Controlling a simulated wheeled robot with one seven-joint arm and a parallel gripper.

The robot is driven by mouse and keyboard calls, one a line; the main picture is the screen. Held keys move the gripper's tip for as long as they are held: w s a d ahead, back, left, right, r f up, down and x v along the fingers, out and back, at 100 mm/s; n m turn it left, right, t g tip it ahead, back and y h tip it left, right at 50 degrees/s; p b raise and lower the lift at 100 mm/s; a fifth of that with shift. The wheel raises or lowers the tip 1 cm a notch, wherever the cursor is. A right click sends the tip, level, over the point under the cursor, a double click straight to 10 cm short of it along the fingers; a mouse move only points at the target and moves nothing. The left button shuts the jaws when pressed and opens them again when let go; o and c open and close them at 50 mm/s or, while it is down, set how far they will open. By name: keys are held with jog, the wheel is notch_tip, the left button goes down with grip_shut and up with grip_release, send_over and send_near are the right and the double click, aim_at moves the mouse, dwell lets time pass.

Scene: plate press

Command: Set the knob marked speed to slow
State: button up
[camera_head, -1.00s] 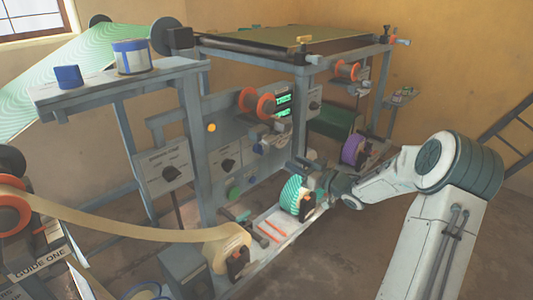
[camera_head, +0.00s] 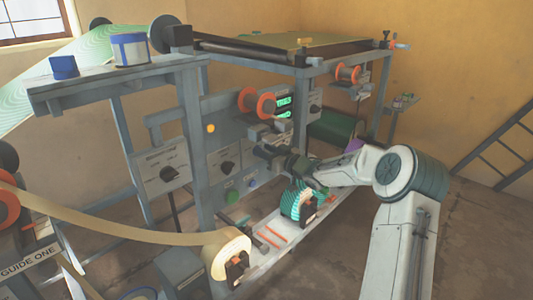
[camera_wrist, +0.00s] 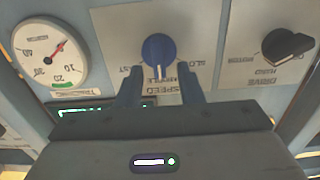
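The speed knob (camera_wrist: 158,48) is blue and round with a white pointer line. It shows in the wrist view on a pale plate marked SPEED, which appears upside down. Its line points down in that view, toward the MIDDLE mark; the slow mark is on the right and the fast mark on the left. My gripper (camera_wrist: 160,78) is open, one finger on each side just below the knob in the picture. I cannot tell whether the fingers touch it. In the head view my gripper (camera_head: 262,153) is at the panel and the knob cannot be made out.
A tension gauge (camera_wrist: 50,52) with a red needle is left of the knob. A black drive knob (camera_wrist: 287,46) is on the right.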

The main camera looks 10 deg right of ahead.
grip_shut()
jog(key=n+b, duration=0.2)
jog(key=n, duration=0.2)
jog(key=n+b, duration=0.3)
jog(key=n, duration=0.1)
jog(key=s+a+f+n+b, duration=0.1)
jog(key=n+b, duration=0.2)
jog(key=shift+n, duration=0.4)
jog(key=shift+b, duration=0.3)
dwell(0.5)
grip_release()
jog(key=shift+r, duration=0.1)
